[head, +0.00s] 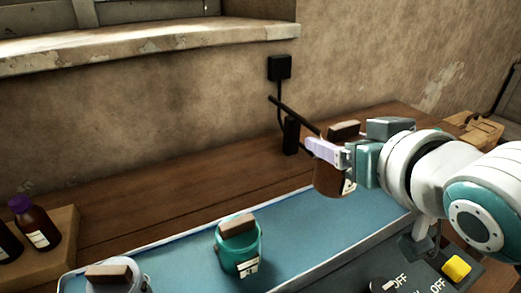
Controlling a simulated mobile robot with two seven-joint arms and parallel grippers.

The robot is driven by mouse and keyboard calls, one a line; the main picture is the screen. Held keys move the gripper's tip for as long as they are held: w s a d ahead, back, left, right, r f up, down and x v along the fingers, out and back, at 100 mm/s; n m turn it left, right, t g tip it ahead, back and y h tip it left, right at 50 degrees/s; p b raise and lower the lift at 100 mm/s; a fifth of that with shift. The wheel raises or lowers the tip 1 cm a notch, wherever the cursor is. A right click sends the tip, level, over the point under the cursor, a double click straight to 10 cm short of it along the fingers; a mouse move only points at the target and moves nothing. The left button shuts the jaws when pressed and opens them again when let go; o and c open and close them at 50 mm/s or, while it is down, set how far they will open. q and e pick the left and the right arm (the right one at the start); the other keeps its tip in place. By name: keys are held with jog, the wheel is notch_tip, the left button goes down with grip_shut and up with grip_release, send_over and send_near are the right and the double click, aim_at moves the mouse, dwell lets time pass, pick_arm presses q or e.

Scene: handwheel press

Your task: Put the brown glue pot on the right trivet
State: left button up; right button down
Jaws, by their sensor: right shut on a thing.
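The brown glue pot (331,184) is at the right of centre, with a dark wooden block (344,129) at its top and a pale label low on its side. My right gripper (326,152) is shut on the pot near its top, with a lilac finger across the front. The pot shows over the far right part of the blue surface; I cannot tell whether its base touches anything. The gripper hides part of the pot. No trivet can be made out. My left gripper is out of view.
A teal pot (238,250) and a grey pot (107,286) stand along the blue surface (330,232). Dark bottles (34,224) stand on a wooden block at left. A panel with a black knob (384,286) and yellow button (456,268) is at the front right.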

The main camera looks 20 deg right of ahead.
aim_at(344, 183)
notch_tip(344, 183, down, 6)
jog(key=shift+f+b, duration=0.1)
jog(key=shift+b, duration=0.5)
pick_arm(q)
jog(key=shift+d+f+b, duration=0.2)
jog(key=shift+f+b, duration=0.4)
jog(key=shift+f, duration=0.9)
pick_arm(e)
jog(key=shift+w+f, duration=0.1)
jog(key=shift+f, duration=1.75)
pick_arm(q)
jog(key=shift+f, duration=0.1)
pick_arm(e)
jog(key=shift+f, duration=0.15)
grip_release()
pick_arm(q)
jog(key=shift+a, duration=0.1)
